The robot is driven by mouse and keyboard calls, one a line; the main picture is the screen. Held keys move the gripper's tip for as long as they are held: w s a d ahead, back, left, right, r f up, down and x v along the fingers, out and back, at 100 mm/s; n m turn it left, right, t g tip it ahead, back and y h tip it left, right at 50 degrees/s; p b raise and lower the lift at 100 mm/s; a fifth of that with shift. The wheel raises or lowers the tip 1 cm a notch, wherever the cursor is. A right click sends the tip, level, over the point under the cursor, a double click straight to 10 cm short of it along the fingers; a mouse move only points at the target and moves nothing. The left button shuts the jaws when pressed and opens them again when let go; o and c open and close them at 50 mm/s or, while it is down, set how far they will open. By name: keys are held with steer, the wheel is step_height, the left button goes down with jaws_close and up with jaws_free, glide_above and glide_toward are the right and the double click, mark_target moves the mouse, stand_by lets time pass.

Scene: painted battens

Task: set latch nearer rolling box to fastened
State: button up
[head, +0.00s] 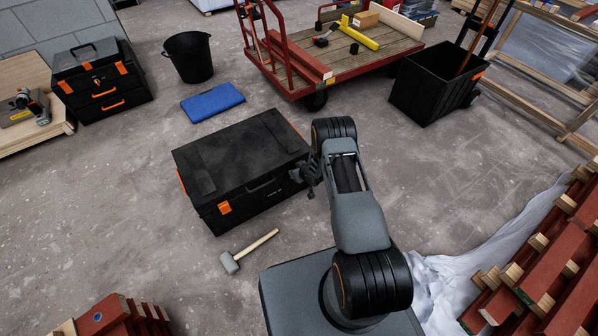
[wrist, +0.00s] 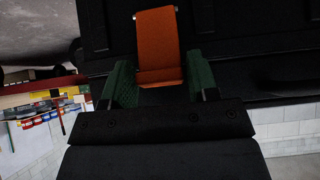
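A large black box (head: 245,160) with a closed lid stands on the floor. One orange latch (head: 224,208) shows at the left of its front face. My gripper (head: 306,178) is at the box's right end and hides the other latch in the head view. In the wrist view that orange latch (wrist: 158,45) lies between the two green fingers of my gripper (wrist: 161,85). The fingers are apart, one on each side of the latch, with little room; I cannot tell whether they touch it. Whether this latch is fastened is not clear. The black rolling box (head: 430,90) stands at upper right.
A wooden-decked red cart (head: 375,52) stands behind the box. A mallet (head: 246,252) lies in front, and a blue folded cloth (head: 212,101) and black bucket (head: 188,57) lie beyond. Red battens (head: 560,265) and white sheeting (head: 495,235) are at right.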

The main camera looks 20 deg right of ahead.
steer(key=shift+o, duration=1.3)
steer(key=shift+r, duration=0.1)
steer(key=p+v, duration=0.5)
steer(key=v, duration=0.8)
steer(key=shift+s+r, duration=0.25)
steer(key=shift+d+f, duration=0.1)
